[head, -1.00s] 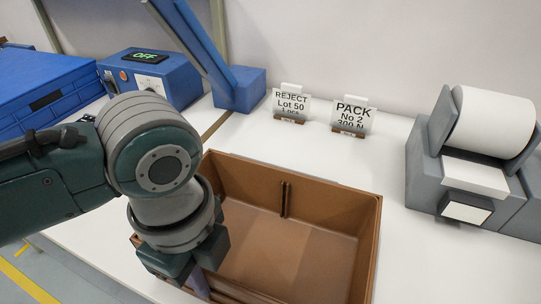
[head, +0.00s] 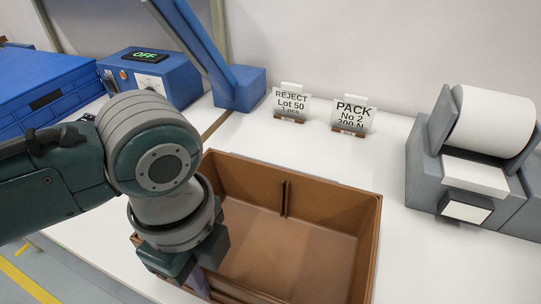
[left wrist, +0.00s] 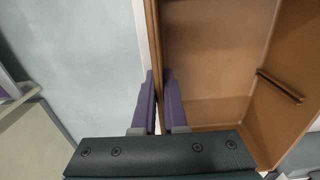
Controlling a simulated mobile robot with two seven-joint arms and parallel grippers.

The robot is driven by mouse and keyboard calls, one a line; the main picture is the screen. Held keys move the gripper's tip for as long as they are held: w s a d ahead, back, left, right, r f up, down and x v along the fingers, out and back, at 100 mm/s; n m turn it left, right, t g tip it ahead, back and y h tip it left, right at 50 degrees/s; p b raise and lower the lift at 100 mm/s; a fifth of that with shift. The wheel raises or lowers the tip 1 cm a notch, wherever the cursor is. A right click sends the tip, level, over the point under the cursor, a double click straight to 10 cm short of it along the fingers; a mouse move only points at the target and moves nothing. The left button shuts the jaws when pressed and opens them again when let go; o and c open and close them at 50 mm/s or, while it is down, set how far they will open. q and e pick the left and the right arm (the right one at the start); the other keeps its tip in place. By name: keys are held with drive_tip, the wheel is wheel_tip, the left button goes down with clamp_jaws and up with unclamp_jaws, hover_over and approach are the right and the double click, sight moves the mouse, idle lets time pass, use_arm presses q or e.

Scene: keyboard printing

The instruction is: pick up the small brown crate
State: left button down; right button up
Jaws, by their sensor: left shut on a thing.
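The small brown crate (head: 310,252) is an open, empty box on the white table, at the lower middle of the head view. Its near side is cut off by the frame and partly covered by my left arm. My left gripper (head: 201,284) points down at the crate's left side. In the left wrist view, the two purple fingers of my left gripper (left wrist: 161,105) are on either side of the wall of the crate (left wrist: 215,60), shut on it. I cannot tell whether the crate is clear of the table. My right gripper is not in view.
A grey machine with a white roll (head: 489,122) stands at right. A blue box marked OFF (head: 150,75) and a blue crate (head: 45,95) are at left. The white table (head: 405,255) is clear right of the crate.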

use_arm(q)
drive_tip(key=shift+r, duration=0.1)
wheel_tip(320, 180, up, 20)
drive_tip(key=p, duration=0.3)
drive_tip(key=shift+d, duration=0.1)
idle(2.0)
